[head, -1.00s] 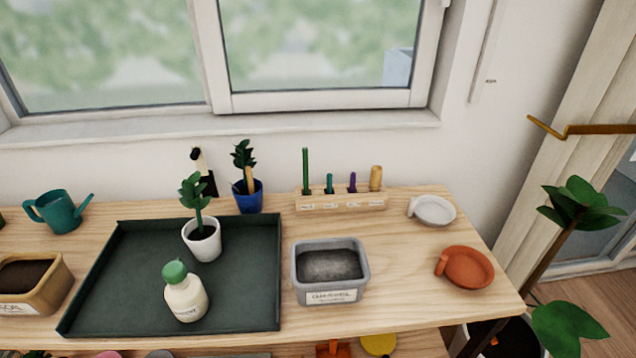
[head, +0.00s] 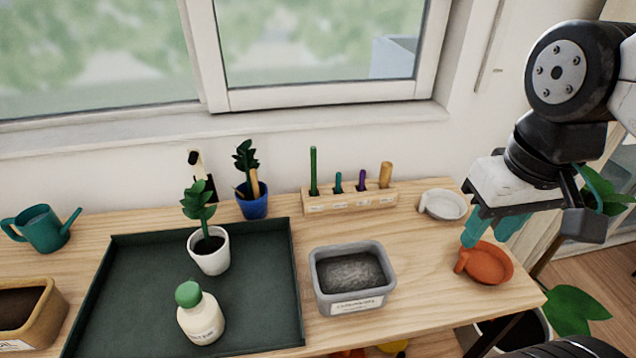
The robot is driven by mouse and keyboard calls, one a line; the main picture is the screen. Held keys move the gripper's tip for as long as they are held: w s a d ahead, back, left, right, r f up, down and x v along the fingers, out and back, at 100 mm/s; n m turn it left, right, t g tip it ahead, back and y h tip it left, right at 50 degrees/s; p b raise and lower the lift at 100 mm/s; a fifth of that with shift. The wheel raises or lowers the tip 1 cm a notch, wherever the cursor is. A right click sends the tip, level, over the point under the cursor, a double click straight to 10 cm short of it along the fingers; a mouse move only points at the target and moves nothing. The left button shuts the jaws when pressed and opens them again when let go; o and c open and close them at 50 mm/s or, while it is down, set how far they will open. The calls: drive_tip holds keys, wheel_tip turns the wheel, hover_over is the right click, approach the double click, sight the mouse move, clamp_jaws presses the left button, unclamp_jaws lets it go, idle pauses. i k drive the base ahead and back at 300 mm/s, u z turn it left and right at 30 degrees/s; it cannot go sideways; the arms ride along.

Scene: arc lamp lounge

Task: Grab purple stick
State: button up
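The purple stick (head: 362,179) stands upright in a wooden holder (head: 330,207) at the back of the table, below the window. A green stick (head: 314,171), a short teal stick (head: 338,183) and a thick tan stick (head: 385,175) stand in the same holder, the teal one to its left and the tan one to its right. My gripper (head: 487,233) hangs at the right, over the area of the orange dish, apart from the holder. Its teal fingers point down with a gap between them, and I see nothing in it.
A white dish (head: 444,204) and an orange dish (head: 486,264) are at the table's right. A grey pot of soil (head: 351,279) stands in front of the holder. A dark tray (head: 262,310) bears a white potted plant (head: 208,249) and a bottle (head: 200,313). A blue pot (head: 252,203) is left of the holder.

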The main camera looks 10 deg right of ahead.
sight(363, 172)
drive_tip(key=k, duration=0.5)
drive_tip(key=z, duration=3.05)
drive_tip(key=k, duration=1.3)
drive_tip(key=u, duration=2.3)
drive_tip(key=i, duration=0.5)
drive_tip(key=u, duration=0.05)
